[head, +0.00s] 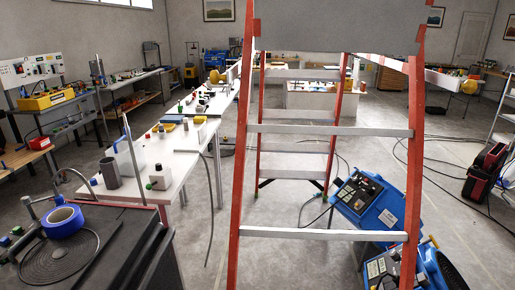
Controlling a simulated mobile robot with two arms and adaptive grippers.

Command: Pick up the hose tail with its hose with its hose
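A dark coiled hose (62,262) lies flat on a black cart top at the lower left of the head view. Its end is hard to make out among the small fittings beside it. A thin grey hose or cable (211,220) hangs down from the right edge of the white table towards the floor. I cannot tell which of these is the named hose tail. Neither of my grippers shows in this view.
A red stepladder (245,150) stands in front, centre to right. A blue roll (62,222) rests on the black cart (125,240). A white table (185,160) holds several small items. A blue machine (368,200) stands behind the ladder. Cables cross the right floor.

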